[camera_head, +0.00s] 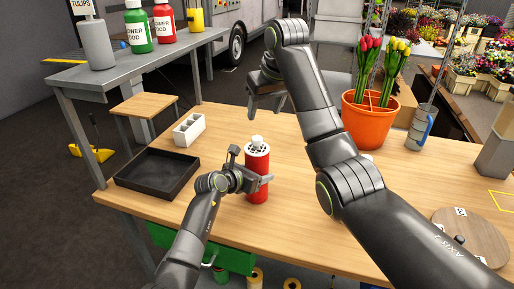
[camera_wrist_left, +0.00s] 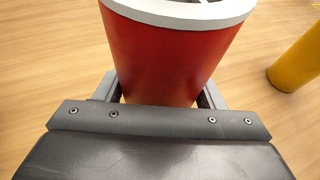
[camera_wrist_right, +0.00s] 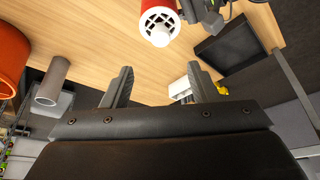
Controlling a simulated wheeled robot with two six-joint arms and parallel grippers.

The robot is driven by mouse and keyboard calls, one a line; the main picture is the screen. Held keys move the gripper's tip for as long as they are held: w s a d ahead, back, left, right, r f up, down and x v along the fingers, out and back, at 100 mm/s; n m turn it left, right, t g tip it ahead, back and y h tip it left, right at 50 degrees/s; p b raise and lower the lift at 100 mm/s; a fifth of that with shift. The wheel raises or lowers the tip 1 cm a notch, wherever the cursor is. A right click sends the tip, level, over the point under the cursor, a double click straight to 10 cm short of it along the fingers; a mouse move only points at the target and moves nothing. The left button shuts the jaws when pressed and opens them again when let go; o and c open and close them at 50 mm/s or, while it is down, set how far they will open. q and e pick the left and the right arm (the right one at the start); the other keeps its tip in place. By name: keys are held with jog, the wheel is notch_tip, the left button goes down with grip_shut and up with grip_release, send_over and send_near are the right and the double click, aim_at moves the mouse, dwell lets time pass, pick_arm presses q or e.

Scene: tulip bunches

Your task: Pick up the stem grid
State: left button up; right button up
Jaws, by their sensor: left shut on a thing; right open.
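The stem grid (camera_head: 257,147) is a white perforated disc with a white knob, seated in the top of a red cylinder (camera_head: 257,178) standing on the table. In the right wrist view the grid (camera_wrist_right: 158,22) and its knob face the camera at the top. My left gripper (camera_head: 252,179) is shut on the red cylinder, with a finger on either side; the cylinder (camera_wrist_left: 170,60) fills the upper middle of the left wrist view. My right gripper (camera_head: 265,112) is open and empty, above the table and apart from the grid. Its spread fingers (camera_wrist_right: 160,78) show in the right wrist view.
A black tray (camera_head: 125,181) and a white holder (camera_head: 188,130) are left of the cylinder. An orange pot of tulips (camera_head: 368,125), a grey cylinder with a blue handle (camera_head: 418,130) and a round wooden board (camera_head: 468,238) are to the right. A yellow cylinder (camera_wrist_left: 300,62) stands nearby.

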aim_at(257, 137)
jog(key=x, duration=1.1)
jog(key=shift+f, duration=0.45)
grip_shut()
